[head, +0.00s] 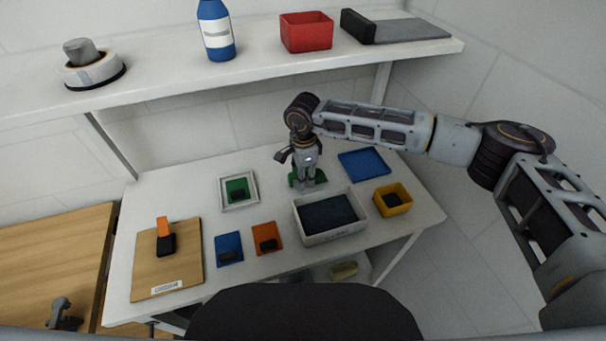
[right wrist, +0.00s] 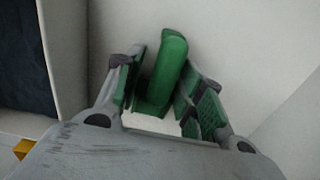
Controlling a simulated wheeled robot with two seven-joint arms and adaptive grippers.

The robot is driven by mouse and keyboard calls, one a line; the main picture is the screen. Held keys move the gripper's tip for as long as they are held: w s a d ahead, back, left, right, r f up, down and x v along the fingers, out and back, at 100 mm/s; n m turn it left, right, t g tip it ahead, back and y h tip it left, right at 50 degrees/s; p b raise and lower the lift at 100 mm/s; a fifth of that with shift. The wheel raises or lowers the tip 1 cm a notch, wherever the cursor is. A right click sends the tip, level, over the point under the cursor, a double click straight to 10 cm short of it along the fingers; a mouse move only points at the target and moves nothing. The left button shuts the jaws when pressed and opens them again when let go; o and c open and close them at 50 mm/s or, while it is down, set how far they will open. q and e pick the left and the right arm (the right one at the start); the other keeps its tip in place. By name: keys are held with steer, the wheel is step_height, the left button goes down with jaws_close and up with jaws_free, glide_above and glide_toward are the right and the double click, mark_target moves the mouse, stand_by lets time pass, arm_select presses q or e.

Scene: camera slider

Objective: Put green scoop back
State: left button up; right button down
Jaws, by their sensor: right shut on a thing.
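The green scoop (right wrist: 165,75) shows in the right wrist view as a rounded green piece between the two green-padded fingers of my right gripper (right wrist: 165,95). In the head view my right gripper (head: 306,178) points down at the back middle of the white table, behind the grey bin, with green showing low around its fingers. The gripper is shut on the scoop, and the fingers hide part of it. I cannot tell whether the scoop touches the table. A green tray (head: 237,184) with a dark piece in it sits in a pale frame left of the gripper.
The grey bin (head: 345,231) has a dark inside. A yellow box (head: 408,207) and a blue tray (head: 363,163) lie to its right. Small blue (head: 229,241) and orange trays (head: 265,231) and a wooden board (head: 181,273) lie left. A shelf (head: 270,62) overhangs the back.

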steer(key=shift+f, duration=0.2)
steer(key=c, duration=0.9)
jaws_free()
steer(key=shift+r, duration=0.1)
steer(key=shift+p, duration=0.35)
steer(key=r, duration=0.2)
steer(key=r+b, duration=0.1)
steer(key=r, duration=0.1)
steer(key=a+r+b, duration=0.1)
steer(key=r, duration=0.1)
steer(key=shift+w+r, duration=0.15)
steer(key=shift+w, duration=0.2)
steer(key=shift+r+b, duration=0.3)
steer(key=shift+r, duration=0.25)
steer(key=shift+s+f, duration=0.1)
